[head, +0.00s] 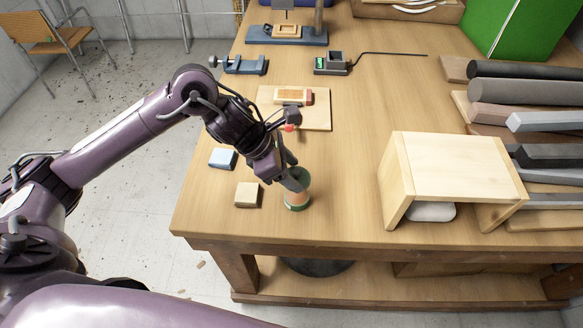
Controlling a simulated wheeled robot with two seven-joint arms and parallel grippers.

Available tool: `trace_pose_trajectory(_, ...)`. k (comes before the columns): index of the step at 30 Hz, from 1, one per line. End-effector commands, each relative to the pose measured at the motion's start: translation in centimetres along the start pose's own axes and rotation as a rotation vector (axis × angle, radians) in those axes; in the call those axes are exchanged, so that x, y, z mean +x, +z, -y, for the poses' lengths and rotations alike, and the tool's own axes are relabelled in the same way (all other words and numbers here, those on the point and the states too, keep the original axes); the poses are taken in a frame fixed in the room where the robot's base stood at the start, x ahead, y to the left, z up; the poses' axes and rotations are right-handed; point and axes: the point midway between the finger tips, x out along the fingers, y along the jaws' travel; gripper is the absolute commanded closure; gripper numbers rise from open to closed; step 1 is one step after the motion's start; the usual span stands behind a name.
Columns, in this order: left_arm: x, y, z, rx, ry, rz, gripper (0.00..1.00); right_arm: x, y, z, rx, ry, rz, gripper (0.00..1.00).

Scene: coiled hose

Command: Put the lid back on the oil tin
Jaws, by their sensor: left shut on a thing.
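The oil tin (297,201), a small round can with green and pale orange bands, stands upright near the table's front left edge. My left gripper (293,183) reaches down from the upper left over the tin's top, its fingers covering part of the top and the near side. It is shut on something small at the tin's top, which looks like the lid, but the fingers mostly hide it. I cannot tell whether the lid touches or sits on the rim. My right gripper is not in view.
A beige block (247,195) and a blue-white block (222,158) lie left of the tin. A wooden board (318,112) lies behind it. A wooden box-like stand (455,165) is to the right. The tabletop between tin and stand is clear.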

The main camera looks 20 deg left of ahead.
Motion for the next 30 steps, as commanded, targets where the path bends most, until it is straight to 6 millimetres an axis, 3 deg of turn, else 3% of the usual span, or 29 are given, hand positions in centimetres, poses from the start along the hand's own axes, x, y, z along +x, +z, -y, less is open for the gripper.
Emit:
trace_pose_trajectory(16,3.7,-2.4,0.1,-0.001,0.000,-0.002,0.66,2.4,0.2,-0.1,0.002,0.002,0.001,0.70)
trace_pose_trajectory(21,5.0,-3.1,0.0,0.001,0.001,-0.001,0.66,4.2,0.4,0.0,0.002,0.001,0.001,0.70)
trace_pose_trajectory(30,5.3,-3.4,0.0,0.000,0.001,0.000,0.66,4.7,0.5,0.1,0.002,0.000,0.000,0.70)
